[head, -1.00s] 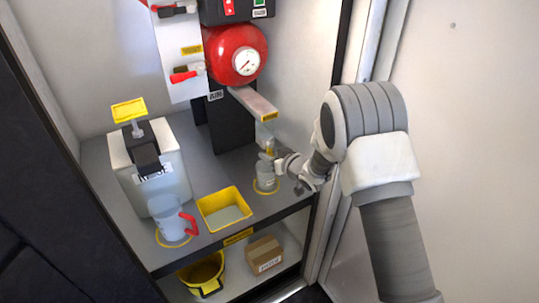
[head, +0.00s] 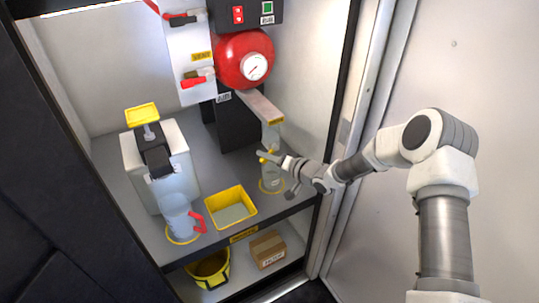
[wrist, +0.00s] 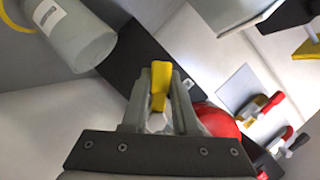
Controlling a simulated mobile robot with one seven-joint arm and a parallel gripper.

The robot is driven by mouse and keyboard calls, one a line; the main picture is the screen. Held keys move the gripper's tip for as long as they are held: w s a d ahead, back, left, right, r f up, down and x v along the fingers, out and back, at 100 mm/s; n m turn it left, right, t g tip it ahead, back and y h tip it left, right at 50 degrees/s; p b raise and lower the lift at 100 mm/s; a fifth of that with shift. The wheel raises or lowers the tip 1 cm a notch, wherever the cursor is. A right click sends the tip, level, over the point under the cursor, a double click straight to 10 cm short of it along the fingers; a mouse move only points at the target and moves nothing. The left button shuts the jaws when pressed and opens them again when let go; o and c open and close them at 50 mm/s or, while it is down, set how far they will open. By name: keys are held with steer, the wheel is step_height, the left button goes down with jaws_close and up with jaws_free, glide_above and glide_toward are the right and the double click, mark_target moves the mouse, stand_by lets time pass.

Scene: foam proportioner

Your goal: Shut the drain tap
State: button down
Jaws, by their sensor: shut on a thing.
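The drain tap's yellow lever (wrist: 160,82) is between my gripper's fingertips in the wrist view, and the gripper (wrist: 160,95) is shut on it. In the head view, small yellow parts of the tap (head: 271,152) show below the end of the slanted grey arm of the unit, beside my gripper (head: 264,157). A clear jar (head: 271,178) stands upright under the tap within a yellow ring; my gripper hides part of it. The fingers and the small scale hide whether the lever is turned open or closed.
A yellow tray (head: 231,207), a clear jug with a red handle (head: 178,214) and a white container (head: 160,165) stand on the shelf. Red-handled valves (head: 195,80) and a red tank (head: 240,62) are above. A cabinet post (head: 365,120) stands right of the shelf, near my arm.

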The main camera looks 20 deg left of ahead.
steer(key=m, duration=0.1)
steer(key=r+m+y, duration=0.1)
steer(key=m, duration=0.1)
steer(key=shift+s+a+r+g+y+b, duration=0.15)
steer(key=shift+s+a+g+y+b, duration=0.15)
steer(key=shift+s+a+r+m+y+b, duration=0.1)
steer(key=shift+r+m+y+b, duration=0.25)
steer(key=shift+m, duration=0.55)
steer(key=shift+r+m+y+b, duration=0.25)
steer(key=shift+r+m+y, duration=0.15)
steer(key=shift+m, duration=0.5)
steer(key=c, duration=0.7)
jaws_free()
steer(key=p+v, duration=0.1)
steer(key=v, duration=1.1)
steer(key=shift+s+f, duration=0.1)
